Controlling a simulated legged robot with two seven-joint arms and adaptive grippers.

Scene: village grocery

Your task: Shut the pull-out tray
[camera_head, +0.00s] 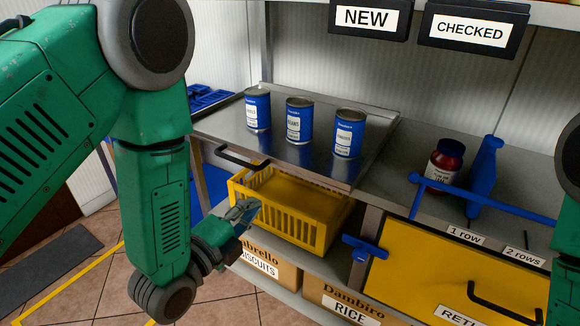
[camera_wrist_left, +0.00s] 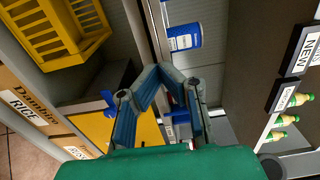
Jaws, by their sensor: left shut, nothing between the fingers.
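The pull-out metal tray (camera_head: 222,125) sticks out from the shelf at the upper middle of the head view, with a black handle (camera_head: 240,158) on its front edge. Three blue cans stand upright on it: left (camera_head: 257,110), middle (camera_head: 299,120) and right (camera_head: 350,133). My left gripper (camera_head: 247,210) is shut and empty, below and in front of the handle, next to the yellow crate and apart from the tray. It also shows in the left wrist view (camera_wrist_left: 158,70), with a blue can (camera_wrist_left: 184,36) beyond. My right gripper is out of view.
A yellow crate (camera_head: 243,190) sits under the tray, above cardboard boxes of biscuits (camera_head: 270,268) and rice (camera_head: 345,305). To the right are a yellow panel (camera_head: 455,265) with a black handle, a blue rail (camera_head: 500,205) and a dark red jar (camera_head: 445,165).

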